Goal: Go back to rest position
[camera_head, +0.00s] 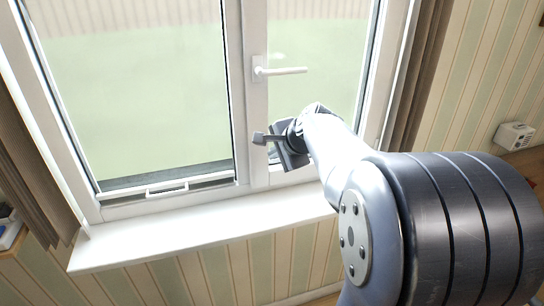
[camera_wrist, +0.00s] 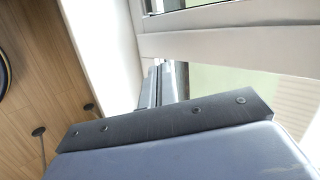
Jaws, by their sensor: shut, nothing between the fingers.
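My gripper (camera_head: 260,138) is shut and empty. In the head view it is in front of the window's middle frame, below the white window handle (camera_head: 282,71) and above the sill. I cannot tell whether it touches the frame. My arm reaches in from the lower right. In the wrist view my gripper's dark fingers (camera_wrist: 160,84) show beyond the dark plate, close to the white window frame (camera_wrist: 215,45).
The white-framed window (camera_head: 140,90) has a white sill (camera_head: 200,233) below and a small white handle (camera_head: 167,188) low on the left. Brown curtains (camera_head: 418,75) hang at both sides. A white box (camera_head: 514,135) stands far right. Wooden floor (camera_wrist: 45,70) shows in the wrist view.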

